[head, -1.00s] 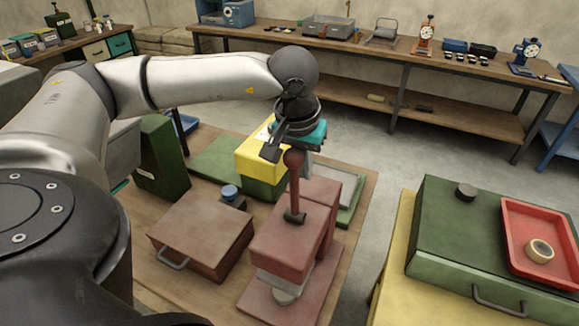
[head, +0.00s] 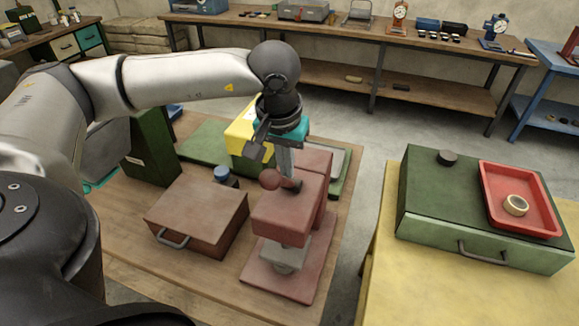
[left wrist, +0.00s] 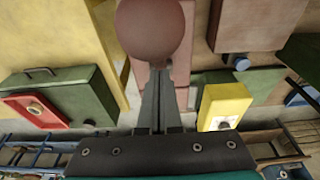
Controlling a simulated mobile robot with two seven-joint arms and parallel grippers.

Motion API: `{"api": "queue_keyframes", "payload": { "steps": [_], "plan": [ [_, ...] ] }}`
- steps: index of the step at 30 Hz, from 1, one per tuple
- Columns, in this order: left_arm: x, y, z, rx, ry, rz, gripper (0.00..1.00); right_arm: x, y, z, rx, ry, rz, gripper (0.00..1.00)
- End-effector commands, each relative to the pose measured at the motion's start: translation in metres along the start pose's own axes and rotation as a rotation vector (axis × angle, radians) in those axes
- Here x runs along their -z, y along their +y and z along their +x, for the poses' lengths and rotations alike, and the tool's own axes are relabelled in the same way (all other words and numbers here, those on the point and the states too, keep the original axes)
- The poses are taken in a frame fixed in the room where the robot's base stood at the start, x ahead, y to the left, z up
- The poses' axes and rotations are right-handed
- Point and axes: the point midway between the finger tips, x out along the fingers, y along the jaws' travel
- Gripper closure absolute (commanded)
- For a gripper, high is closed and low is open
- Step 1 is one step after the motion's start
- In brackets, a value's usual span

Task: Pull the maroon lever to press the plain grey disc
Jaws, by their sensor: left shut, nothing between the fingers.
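The maroon press (head: 286,215) stands on the wooden table. Its lever, with a round knob (head: 270,179), lies low and nearly level, the knob pointing left. Grey round parts (head: 287,255) show under the press head; I cannot tell the plain disc from the ram or whether they touch. My left gripper (head: 287,168) is shut and empty, pointing down just behind the lever. In the left wrist view the knob (left wrist: 152,30) is large at the tips of the shut fingers (left wrist: 158,75); contact is unclear. My right gripper is not in view.
A brown box (head: 197,215) with a handle and a blue-topped item (head: 222,174) stand left of the press. A yellow and green block (head: 243,135) is behind. On the right, a green case (head: 425,205) holds a red tray (head: 497,180) with a tape roll (head: 515,205).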

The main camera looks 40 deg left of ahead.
Motion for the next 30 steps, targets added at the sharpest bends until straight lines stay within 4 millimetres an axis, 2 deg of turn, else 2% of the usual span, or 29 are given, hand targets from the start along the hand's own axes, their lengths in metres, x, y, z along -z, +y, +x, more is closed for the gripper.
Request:
{"api": "queue_keyframes", "payload": {
  "steps": [1, 11, 30],
  "plan": [
    [-0.006, 0.001, 0.002, 0.003, -0.018, 0.005, 1.00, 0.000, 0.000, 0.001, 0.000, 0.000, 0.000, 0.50],
    [-0.003, 0.001, 0.002, 0.003, -0.017, 0.004, 1.00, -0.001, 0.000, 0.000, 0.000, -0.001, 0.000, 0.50],
    [0.055, 0.001, 0.013, 0.002, -0.009, 0.001, 1.00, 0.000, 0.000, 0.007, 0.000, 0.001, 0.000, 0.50]
  ]
}}
